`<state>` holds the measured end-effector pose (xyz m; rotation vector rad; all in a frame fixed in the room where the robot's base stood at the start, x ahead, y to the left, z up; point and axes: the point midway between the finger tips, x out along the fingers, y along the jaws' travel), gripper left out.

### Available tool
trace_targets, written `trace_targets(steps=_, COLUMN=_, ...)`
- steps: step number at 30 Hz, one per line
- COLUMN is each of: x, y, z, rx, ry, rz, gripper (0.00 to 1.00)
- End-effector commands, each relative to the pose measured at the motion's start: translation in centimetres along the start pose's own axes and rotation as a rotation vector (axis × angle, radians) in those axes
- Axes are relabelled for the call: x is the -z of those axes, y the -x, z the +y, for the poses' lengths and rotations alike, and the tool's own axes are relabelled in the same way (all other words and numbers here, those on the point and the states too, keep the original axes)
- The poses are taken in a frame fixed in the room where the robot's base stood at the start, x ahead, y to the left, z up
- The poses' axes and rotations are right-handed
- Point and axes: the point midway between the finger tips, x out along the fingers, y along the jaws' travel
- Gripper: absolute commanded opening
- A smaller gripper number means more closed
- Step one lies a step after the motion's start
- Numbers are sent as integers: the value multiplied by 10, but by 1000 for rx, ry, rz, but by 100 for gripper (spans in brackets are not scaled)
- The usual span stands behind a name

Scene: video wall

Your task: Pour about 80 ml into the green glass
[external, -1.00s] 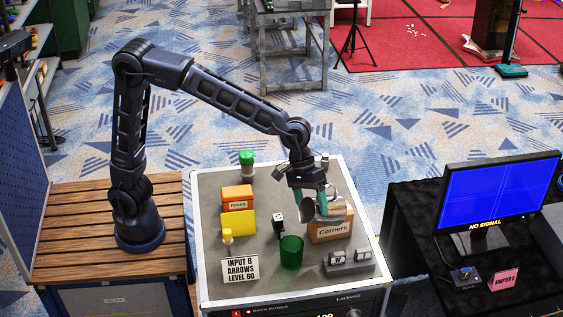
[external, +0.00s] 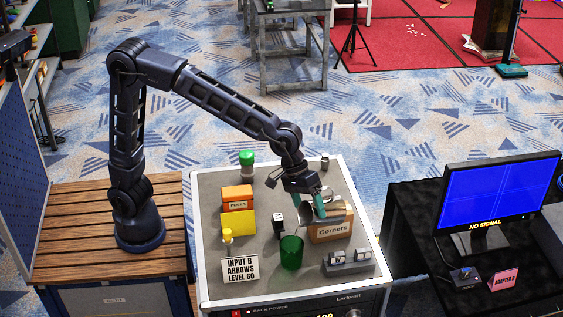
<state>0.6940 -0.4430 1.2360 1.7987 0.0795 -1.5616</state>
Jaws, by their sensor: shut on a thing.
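The green glass (external: 291,252) stands upright on the grey top of the cabinet, near its front middle. My gripper (external: 319,206) has teal fingers and is behind and to the right of the glass, above the cabinet top. It is shut on a metal vessel (external: 306,198), which shows as silvery parts on both sides of the fingers. The vessel is apart from the glass and close to the box marked Corners. Its exact tilt, its mouth and its contents cannot be made out. No stream of liquid shows.
The Corners box (external: 330,230) stands right of the glass, with a grey block of keys (external: 349,262) in front. A small black-and-white item (external: 278,220) is just behind the glass. A sign (external: 240,269), a yellow box (external: 238,223) and a green-capped bottle (external: 247,164) stand left.

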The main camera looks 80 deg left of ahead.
Motion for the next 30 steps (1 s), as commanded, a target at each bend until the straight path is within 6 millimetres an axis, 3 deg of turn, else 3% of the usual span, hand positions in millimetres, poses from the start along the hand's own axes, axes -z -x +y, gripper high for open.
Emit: trace_targets(steps=30, x=-6, y=-2, z=-3, rx=-13, ry=-23, rz=41, gripper=19)
